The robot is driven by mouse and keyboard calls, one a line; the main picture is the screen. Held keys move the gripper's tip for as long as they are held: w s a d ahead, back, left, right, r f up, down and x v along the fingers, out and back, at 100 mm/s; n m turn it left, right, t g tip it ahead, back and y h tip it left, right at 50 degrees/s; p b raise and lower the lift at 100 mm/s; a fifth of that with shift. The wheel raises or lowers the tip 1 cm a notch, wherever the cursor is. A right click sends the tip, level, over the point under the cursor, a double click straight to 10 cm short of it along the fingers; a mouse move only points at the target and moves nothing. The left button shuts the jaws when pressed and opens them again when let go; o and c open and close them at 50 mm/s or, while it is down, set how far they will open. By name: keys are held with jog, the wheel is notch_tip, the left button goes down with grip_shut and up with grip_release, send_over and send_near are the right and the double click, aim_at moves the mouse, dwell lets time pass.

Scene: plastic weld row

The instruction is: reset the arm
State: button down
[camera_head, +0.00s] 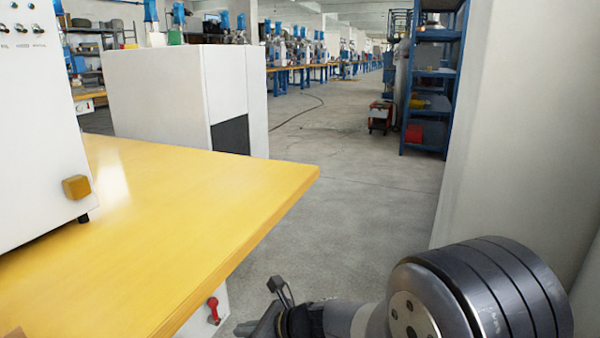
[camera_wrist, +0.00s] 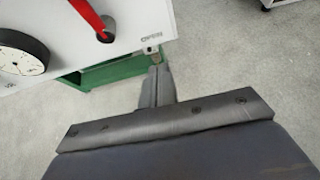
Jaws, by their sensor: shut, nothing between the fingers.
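My arm shows at the lower right of the head view. Its wrist end and my gripper (camera_head: 260,324) are low in the picture, beside the near right edge of the yellow table and partly cut off by the frame. In the wrist view my gripper (camera_wrist: 156,70) has its fingers together with nothing between them. Its tips appear close to the lower edge of a white panel (camera_wrist: 130,22), but I cannot tell whether they touch it.
A yellow tabletop (camera_head: 200,200) carries a white machine (camera_head: 35,120). Below it is a red handle (camera_head: 213,306); the wrist view shows a red lever (camera_wrist: 88,15), a round gauge (camera_wrist: 18,55) and a green base (camera_wrist: 105,72). A pale pillar (camera_head: 520,130) stands right. Grey floor (camera_head: 340,190) is open ahead.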

jog(key=p+v, duration=0.2)
jog(key=v, duration=0.4)
jog(key=shift+d+p, duration=0.2)
jog(key=shift+p, duration=0.2)
jog(key=shift+s+a, duration=0.1)
